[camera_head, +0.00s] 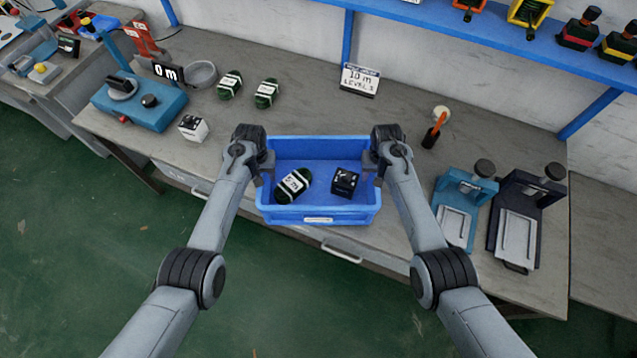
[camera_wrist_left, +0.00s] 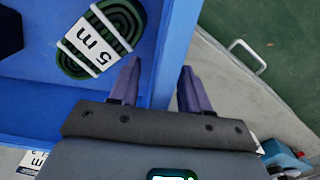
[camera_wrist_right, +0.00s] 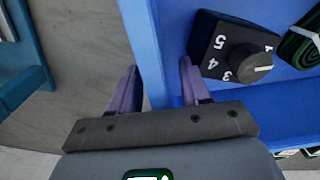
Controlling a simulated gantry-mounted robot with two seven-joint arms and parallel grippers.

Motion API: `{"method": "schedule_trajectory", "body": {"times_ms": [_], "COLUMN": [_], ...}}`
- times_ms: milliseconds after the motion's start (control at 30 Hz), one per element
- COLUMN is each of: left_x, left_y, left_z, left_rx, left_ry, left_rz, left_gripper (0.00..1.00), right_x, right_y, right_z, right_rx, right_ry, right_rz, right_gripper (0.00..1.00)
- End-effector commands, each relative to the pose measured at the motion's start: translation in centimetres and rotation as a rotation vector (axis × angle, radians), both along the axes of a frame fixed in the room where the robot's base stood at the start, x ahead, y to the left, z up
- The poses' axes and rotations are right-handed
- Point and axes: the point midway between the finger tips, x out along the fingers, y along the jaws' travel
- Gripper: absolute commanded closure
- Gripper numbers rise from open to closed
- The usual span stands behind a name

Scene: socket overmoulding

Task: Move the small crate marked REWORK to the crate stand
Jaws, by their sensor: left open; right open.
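A blue crate (camera_head: 318,212) sits at the front edge of the bench, with a small white label on its front whose text I cannot read. Inside lie a dark green coil marked 5 m (camera_head: 293,184) and a black block with a dial (camera_head: 345,182). My left gripper (camera_head: 266,178) is open at the crate's left wall; in the left wrist view the wall (camera_wrist_left: 172,45) passes between its fingers. My right gripper (camera_head: 373,172) is open at the right wall; in the right wrist view that wall (camera_wrist_right: 146,45) passes between its fingers. I cannot identify the crate stand.
A blue machine (camera_head: 140,105), a white block (camera_head: 193,128) and two green coils (camera_head: 248,90) are on the left. Blue (camera_head: 460,205) and dark (camera_head: 520,215) fixtures stand right. A shelf (camera_head: 470,35) overhangs the back.

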Motion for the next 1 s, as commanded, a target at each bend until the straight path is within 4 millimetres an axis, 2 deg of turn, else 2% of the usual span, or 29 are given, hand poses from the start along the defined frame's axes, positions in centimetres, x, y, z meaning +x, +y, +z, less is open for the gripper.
{"method": "schedule_trajectory", "body": {"times_ms": [400,700,1000], "left_x": [0.00,-0.01,-0.02], "left_y": [-0.02,-0.02,-0.02], "left_z": [-0.43,-0.43,-0.43], "left_rx": [0.000,0.000,0.000], "left_ry": [-0.001,0.000,0.000], "left_rz": [0.000,0.000,0.000], "left_gripper": [0.53,0.99,1.00], "right_x": [-0.01,-0.01,-0.02], "right_y": [0.02,0.02,0.01], "right_z": [-0.43,-0.42,-0.42], "right_rx": [0.001,0.000,0.000], "right_ry": [-0.001,-0.001,0.000], "right_rz": [0.000,0.000,0.000], "right_gripper": [0.53,0.99,1.00]}}
